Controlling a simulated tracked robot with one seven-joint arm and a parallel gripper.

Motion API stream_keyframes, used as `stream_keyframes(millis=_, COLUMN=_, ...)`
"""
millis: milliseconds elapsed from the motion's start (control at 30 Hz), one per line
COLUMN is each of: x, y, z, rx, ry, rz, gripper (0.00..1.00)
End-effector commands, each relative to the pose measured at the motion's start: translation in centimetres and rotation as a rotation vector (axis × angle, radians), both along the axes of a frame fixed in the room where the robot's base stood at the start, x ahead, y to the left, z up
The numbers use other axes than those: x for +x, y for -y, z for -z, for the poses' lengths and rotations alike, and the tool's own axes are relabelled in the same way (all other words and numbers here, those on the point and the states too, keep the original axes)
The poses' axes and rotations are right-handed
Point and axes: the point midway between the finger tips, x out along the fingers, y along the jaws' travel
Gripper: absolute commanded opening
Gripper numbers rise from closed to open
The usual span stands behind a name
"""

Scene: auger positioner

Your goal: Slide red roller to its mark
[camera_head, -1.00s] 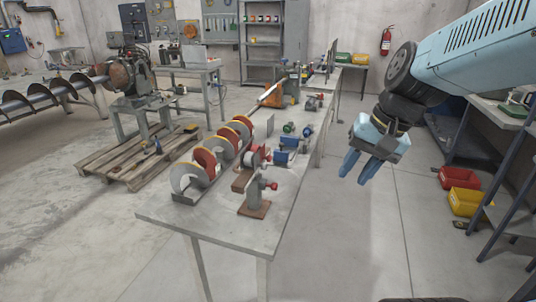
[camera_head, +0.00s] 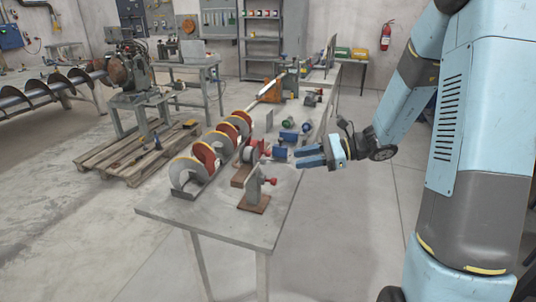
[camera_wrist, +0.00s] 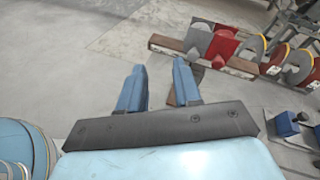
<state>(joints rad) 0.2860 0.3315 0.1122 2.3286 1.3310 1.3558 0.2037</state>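A red roller (camera_head: 253,151) with a grey part beside it sits above a brown base on the workbench in the head view. In the wrist view a red block-like piece (camera_wrist: 222,45), probably the same roller, stands against a grey one on a brown rail (camera_wrist: 164,43). My gripper (camera_head: 299,157) is right of the roller, over the bench's right edge, its fingers pointing left. Its two blue fingers (camera_wrist: 158,80) are apart with nothing gripped between them. I cannot make out the mark. The roller's underside is hidden.
A grey auger (camera_head: 205,152) with red and yellow-edged flights lies along the bench's left side. A bracket with a red knob (camera_head: 256,187) stands on a brown plate in front. Blue and green parts (camera_head: 289,136) lie behind my gripper. The bench's front left corner is clear.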

Motion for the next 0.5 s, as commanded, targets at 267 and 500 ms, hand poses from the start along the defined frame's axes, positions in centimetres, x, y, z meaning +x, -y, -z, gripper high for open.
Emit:
stream_keyframes(millis=267, x=5.6, y=2.0, z=4.1, rx=0.233, ry=-0.174, rz=0.224, gripper=0.33)
stream_keyframes(millis=500, x=7.5, y=3.0, z=5.8, rx=0.315, ry=-0.229, rz=0.311, gripper=0.33)
